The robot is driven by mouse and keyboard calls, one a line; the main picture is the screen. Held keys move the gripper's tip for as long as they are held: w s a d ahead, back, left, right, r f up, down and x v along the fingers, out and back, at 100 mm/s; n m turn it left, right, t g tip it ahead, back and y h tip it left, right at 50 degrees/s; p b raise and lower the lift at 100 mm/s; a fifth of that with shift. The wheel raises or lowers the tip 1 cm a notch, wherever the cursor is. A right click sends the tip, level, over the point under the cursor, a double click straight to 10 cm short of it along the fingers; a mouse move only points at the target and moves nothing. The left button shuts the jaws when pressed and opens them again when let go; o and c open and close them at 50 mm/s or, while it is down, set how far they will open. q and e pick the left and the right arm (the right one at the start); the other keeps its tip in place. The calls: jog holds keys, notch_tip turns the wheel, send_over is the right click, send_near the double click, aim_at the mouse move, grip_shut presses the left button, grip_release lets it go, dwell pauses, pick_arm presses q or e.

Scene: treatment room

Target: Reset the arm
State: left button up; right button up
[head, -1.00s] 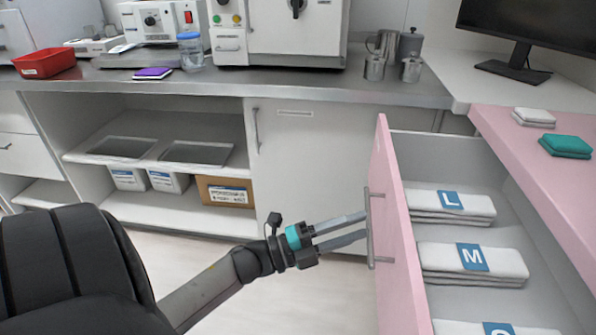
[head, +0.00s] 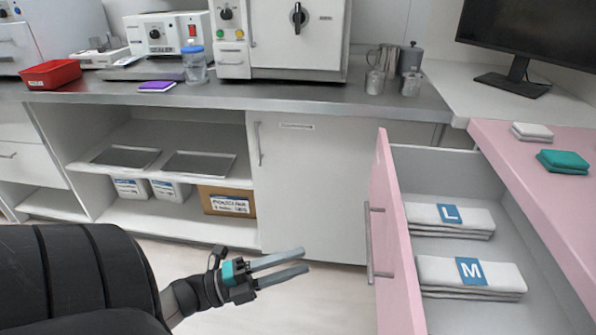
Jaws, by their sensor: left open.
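My left gripper (head: 306,261) is open and empty, low in the middle of the head view. Its fingers point right, toward the pink drawer front (head: 391,240), with a clear gap between them. The drawer's grey bar handle (head: 369,243) is free of the fingers. The drawer stands pulled open. Inside lie folded white cloth stacks with blue labels, one marked L (head: 450,225) and one marked M (head: 470,281). My right gripper is not in view.
The open drawer juts out under the pink countertop (head: 545,165). A grey counter (head: 300,94) with a white machine (head: 298,40) and a red tray (head: 50,74) runs along the back. Open shelves (head: 165,215) hold trays and boxes. The floor around my left gripper looks clear.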

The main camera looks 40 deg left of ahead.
pick_arm(q)
notch_tip(320, 180, down, 20)
jog(key=s+a+n+g+y+p, duration=0.2)
jog(key=n+g+y+p, duration=0.25)
jog(key=n+y, duration=0.8)
jog(key=s+d+f+n+g+p, duration=0.2)
jog(key=s+d+f+n+g, duration=0.2)
jog(key=s+f, duration=0.3)
jog(key=s+d+f+n+g+h+p, duration=0.1)
jog(key=s+d+f+n+g, duration=0.3)
jog(key=s, duration=0.6)
notch_tip(320, 180, down, 3)
jog(key=shift+s+f+n+g+p, duration=0.15)
jog(key=shift+s+n+g+p, duration=0.25)
jog(key=shift+g+p, duration=0.65)
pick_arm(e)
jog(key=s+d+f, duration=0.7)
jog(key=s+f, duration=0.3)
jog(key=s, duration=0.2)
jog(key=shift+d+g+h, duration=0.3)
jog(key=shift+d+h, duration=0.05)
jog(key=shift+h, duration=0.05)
